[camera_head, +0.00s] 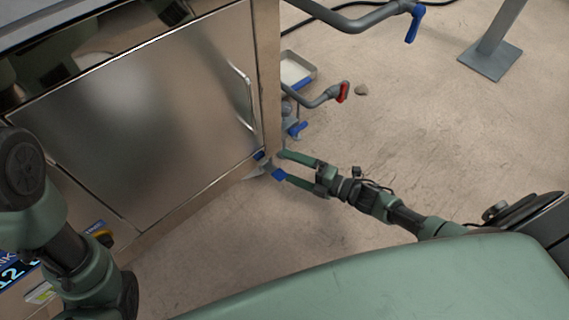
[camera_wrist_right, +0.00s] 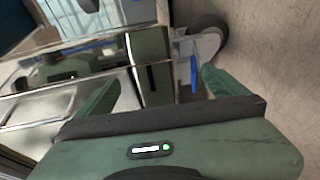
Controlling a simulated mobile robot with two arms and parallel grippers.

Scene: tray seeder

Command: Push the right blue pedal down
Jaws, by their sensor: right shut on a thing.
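A blue pedal (camera_head: 279,174) shows low at the machine's bottom corner, by the fingertips of my right gripper (camera_head: 282,165). A second small blue piece (camera_head: 259,156) lies just left of it, at the cabinet's lower edge. The right gripper reaches in low from the right, with its two green fingers spread around the pedal area. In the right wrist view a blue part (camera_wrist_right: 193,74) stands between the fingers, closer to the right finger. Exact contact with the pedal is hard to see. My left arm is at the left edge; its gripper is out of view.
The metal cabinet (camera_head: 150,110) with a door handle fills the left. Grey bars with a red-tipped lever (camera_head: 343,92) and a blue-tipped lever (camera_head: 415,22) stick out above. A caster wheel (camera_wrist_right: 209,32) is near the fingers. A grey post (camera_head: 492,50) stands back right. The floor between is clear.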

